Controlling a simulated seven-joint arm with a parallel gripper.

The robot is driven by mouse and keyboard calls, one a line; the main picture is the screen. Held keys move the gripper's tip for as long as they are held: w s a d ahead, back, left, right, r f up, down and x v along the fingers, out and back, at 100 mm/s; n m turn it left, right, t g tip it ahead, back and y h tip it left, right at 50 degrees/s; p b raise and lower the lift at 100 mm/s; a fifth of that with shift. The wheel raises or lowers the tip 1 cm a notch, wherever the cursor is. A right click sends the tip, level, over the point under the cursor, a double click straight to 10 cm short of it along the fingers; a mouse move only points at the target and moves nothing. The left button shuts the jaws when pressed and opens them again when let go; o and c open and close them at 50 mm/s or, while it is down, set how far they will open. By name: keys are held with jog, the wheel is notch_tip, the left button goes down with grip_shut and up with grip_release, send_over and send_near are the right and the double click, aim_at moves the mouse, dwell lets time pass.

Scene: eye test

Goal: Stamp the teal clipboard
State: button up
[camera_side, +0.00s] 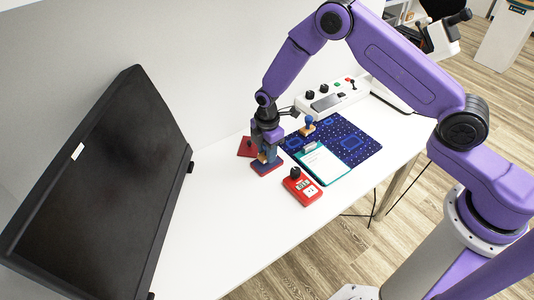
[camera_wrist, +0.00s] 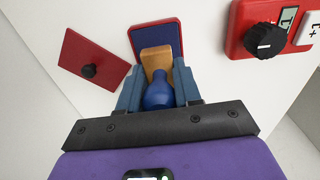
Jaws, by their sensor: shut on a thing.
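My gripper (camera_side: 266,148) is shut on a stamp with a blue handle (camera_wrist: 158,95) and a wooden block (camera_wrist: 156,60). It holds the stamp over a red-rimmed, dark blue ink pad (camera_side: 268,168). The pad also shows in the wrist view (camera_wrist: 154,34), partly hidden by the block. Whether the block touches the pad I cannot tell. The teal clipboard (camera_side: 345,169) with white paper lies to the right of my gripper in the side view, outside the wrist view. A red lid (camera_wrist: 94,50) with a black knob lies beside the pad.
A red device (camera_side: 302,192) with a black knob sits in front of the clipboard. A second blue-handled stamp (camera_side: 308,126) stands behind it, by a dark blue patterned mat (camera_side: 355,143). A white control box (camera_side: 330,98) is at the back. A black monitor (camera_side: 100,175) stands left; the front table is clear.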

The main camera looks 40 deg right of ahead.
jog(key=shift+r, duration=2.7)
jog(key=s+d, duration=0.4)
jog(key=d, duration=0.3)
send_near(328, 167)
jog(key=shift+f, duration=2.7)
jog(key=shift+s+f, duration=0.1)
jog(key=shift+f, duration=0.5)
jog(key=shift+r, duration=0.1)
notch_tip(328, 167, up, 7)
